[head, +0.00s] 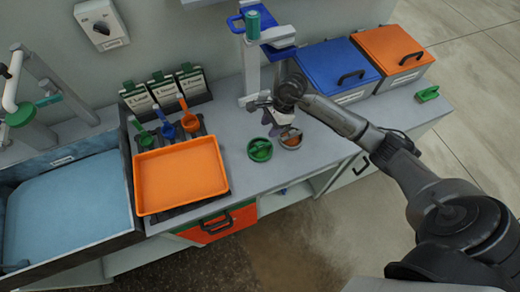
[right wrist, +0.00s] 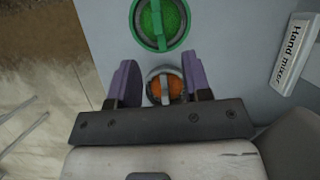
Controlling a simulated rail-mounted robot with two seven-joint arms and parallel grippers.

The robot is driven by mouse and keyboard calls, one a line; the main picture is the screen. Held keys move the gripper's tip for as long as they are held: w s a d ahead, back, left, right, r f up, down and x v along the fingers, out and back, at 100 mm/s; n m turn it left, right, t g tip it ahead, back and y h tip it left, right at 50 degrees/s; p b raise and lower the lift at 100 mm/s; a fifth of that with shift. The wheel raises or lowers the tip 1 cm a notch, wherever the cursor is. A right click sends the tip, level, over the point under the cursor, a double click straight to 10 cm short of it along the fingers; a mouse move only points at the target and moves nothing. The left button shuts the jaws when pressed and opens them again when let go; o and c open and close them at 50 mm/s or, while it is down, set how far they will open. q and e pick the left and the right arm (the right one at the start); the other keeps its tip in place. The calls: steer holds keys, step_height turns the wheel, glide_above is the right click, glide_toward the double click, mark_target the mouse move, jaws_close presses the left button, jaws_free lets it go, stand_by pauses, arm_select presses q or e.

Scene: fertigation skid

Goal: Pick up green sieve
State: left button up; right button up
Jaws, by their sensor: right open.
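The green sieve (head: 260,150) is a round green-rimmed piece lying on the grey counter. It also shows at the top of the right wrist view (right wrist: 161,20), with a bar across its green mesh. An orange sieve (head: 291,139) lies close beside it, to the right. My right gripper (head: 277,119) is open and empty above the counter near both sieves. In the right wrist view its purple fingers (right wrist: 159,78) frame the orange sieve (right wrist: 165,87), and the green sieve lies beyond the fingertips. My left gripper is not in view.
An orange tray (head: 180,175) stands left, with green, blue and orange scoops behind it. Blue (head: 335,68) and orange (head: 392,48) lidded boxes stand at the back right. A stand (head: 252,75) rises behind the sieves. A "Hand mixer" label (right wrist: 294,45) is near.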

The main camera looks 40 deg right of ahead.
mark_target(261, 143)
steer(key=shift+a+x, duration=0.2)
steer(key=shift+x, duration=4.8)
steer(key=shift+r, duration=0.1)
jaws_close()
